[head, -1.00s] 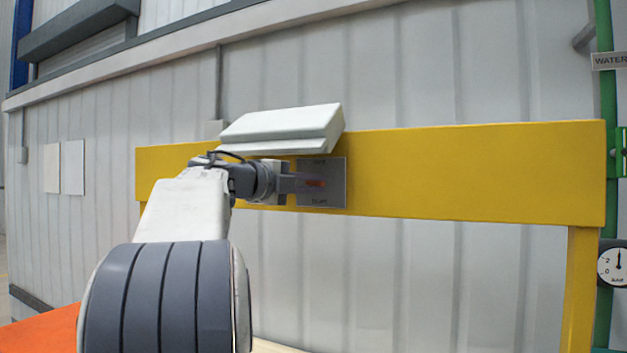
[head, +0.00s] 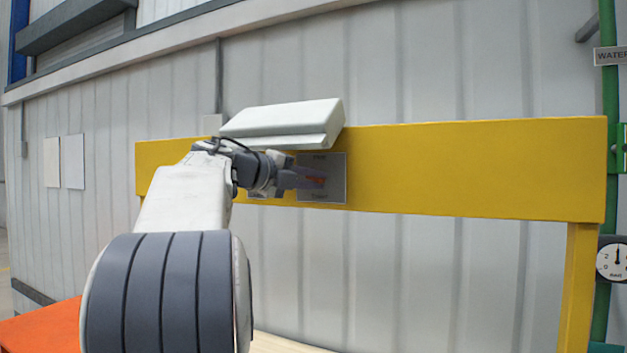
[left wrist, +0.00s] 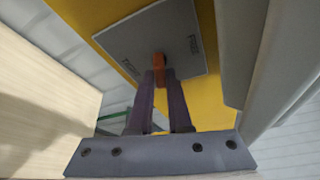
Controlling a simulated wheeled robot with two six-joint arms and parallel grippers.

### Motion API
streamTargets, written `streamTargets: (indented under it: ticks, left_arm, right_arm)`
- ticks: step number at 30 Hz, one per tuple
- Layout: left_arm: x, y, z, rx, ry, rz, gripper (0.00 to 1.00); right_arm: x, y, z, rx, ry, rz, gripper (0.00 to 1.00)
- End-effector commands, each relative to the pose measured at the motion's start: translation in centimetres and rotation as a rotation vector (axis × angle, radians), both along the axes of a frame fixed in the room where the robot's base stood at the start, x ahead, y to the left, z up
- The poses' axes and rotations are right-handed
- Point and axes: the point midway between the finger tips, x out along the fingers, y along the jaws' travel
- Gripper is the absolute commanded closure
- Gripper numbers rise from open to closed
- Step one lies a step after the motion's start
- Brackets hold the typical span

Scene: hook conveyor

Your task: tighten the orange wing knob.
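The orange wing knob (head: 316,180) sits on a grey plate (head: 335,166) on the yellow beam. In the left wrist view the knob (left wrist: 158,60) shows between my fingertips, in front of the tilted plate (left wrist: 188,25). My left gripper (head: 310,178) reaches the plate from the left, its fingers slanted. In the left wrist view both dark fingers of this gripper (left wrist: 159,76) close in on the knob's two sides and appear shut on it. The fingers partly hide the knob. My right gripper is not in view.
A pale box-like cover (head: 285,122) juts out just above the plate and my left wrist. The yellow beam (head: 470,170) runs far to the right and is clear there. A gauge (head: 614,259) and green pipe (head: 608,110) stand at the right edge.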

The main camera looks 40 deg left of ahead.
Motion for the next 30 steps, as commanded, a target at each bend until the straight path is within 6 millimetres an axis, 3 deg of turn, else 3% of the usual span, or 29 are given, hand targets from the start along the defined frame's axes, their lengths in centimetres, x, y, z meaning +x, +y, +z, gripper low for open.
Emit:
streamTargets:
  ticks: [1, 2, 14, 24, 30]
  left_arm:
    - [0.0, 0.0, -0.2, -0.002, 0.003, -0.002, 0.62]
    - [0.0, 0.0, -0.2, -0.002, 0.003, -0.001, 0.55]
    - [-0.7, 0.2, 0.0, -0.001, -0.002, 0.004, 0.55]
    - [-6.8, 1.1, 0.6, 0.002, -0.002, 0.008, 0.55]
    - [-9.5, 1.4, 1.0, -0.001, -0.001, 0.003, 0.55]
  right_arm:
    - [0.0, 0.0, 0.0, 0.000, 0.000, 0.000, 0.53]
    - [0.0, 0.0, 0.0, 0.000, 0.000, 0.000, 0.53]
    - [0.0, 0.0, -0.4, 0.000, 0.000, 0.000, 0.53]
    - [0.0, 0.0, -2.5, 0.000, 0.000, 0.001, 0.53]
    - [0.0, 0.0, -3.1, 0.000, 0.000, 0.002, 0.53]
